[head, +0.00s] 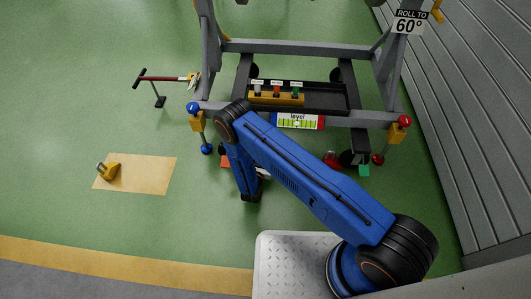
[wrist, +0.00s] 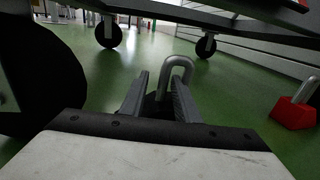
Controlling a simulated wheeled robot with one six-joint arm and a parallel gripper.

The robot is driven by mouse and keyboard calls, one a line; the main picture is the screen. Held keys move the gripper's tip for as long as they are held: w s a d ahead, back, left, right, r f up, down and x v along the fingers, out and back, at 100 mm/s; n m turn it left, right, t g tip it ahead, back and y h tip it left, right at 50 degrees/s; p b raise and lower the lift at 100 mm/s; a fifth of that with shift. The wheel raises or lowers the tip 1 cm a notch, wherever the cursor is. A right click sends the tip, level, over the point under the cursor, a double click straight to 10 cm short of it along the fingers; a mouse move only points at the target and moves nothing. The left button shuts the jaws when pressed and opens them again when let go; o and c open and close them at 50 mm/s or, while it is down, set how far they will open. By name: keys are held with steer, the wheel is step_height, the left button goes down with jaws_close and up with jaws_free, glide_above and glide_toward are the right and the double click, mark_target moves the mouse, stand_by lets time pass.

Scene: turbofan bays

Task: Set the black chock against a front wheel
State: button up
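In the wrist view a dark chock body (wrist: 157,106), apparently the black chock, shows between the fingers of my gripper (wrist: 160,88). A grey metal loop handle rises from it, above the fingertips. The fingers stand apart, one on each side; I cannot tell whether they press on it. A large black wheel (wrist: 38,75) stands close at the left, with a visible gap to the fingers. In the head view my gripper (head: 250,197) is low near the floor, in front of the stand's left side. The chock is not distinguishable there. Another front wheel (head: 351,157) shows at the right.
A red chock (wrist: 294,112) lies at the right, near the right wheel (head: 332,158). A yellow chock (head: 108,171) sits on a tan floor patch (head: 145,175). The grey stand (head: 300,47) spans the back. A pallet jack-like red-handled tool (head: 165,79) stands left.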

steer(key=shift+r, duration=0.1)
steer(key=shift+s+a, duration=0.1)
steer(key=shift+s, duration=0.25)
steer(key=v, duration=1.1)
steer(key=shift+s, duration=0.15)
